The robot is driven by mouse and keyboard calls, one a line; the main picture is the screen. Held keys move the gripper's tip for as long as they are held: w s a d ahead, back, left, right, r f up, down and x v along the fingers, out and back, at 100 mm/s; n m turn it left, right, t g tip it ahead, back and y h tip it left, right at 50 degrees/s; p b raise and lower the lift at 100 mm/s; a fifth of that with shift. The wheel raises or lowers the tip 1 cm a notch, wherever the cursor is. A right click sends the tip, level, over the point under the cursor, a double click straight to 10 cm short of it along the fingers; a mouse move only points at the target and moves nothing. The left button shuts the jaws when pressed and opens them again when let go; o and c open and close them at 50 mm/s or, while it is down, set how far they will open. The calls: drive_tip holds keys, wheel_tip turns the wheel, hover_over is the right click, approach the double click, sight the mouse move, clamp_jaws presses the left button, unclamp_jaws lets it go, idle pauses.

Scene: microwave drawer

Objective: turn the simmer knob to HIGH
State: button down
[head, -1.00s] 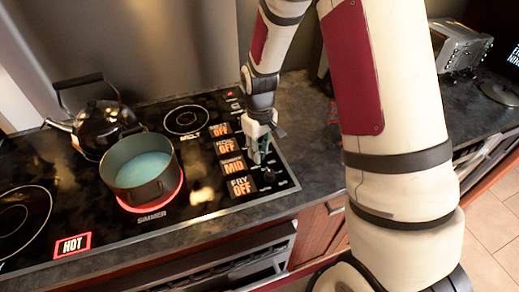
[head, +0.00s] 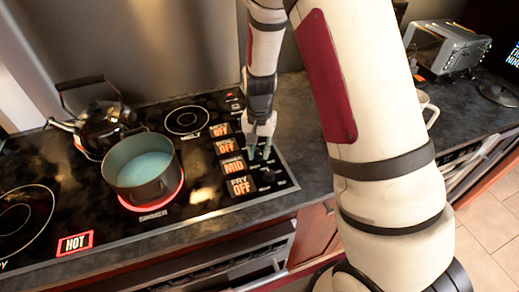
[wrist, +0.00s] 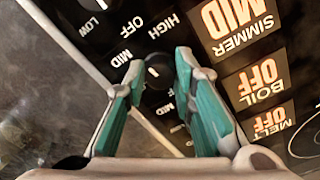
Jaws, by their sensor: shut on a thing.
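My gripper (head: 259,157) points down at the control strip on the right of the black cooktop. In the wrist view its teal-lined fingers (wrist: 159,66) are closed on either side of a round black knob, the simmer knob (wrist: 157,72). The fingers mostly hide this knob in the head view. The simmer display (head: 233,166) reads MID in orange; it also shows in the wrist view (wrist: 238,25). HIGH and MID labels are printed around the knobs. The knob's exact pointer angle is unclear.
A dark pot (head: 141,168) of bluish liquid stands on the red-glowing simmer burner. A black kettle (head: 103,125) stands behind it. The fry display (head: 240,186) reads OFF, with another knob (wrist: 97,4) nearby. A red-framed HOT sign (head: 75,243) is lit. Dark counter lies to the right.

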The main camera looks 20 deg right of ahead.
sight(259, 152)
drive_tip(key=m, duration=0.4)
drive_tip(key=shift+m+p, duration=0.3)
drive_tip(key=shift+m, duration=1.6)
drive_tip(key=shift+m+p, duration=0.3)
drive_tip(key=c, duration=1.3)
unclamp_jaws()
drive_tip(key=shift+c, duration=0.2)
wheel_tip(259, 152, up, 12)
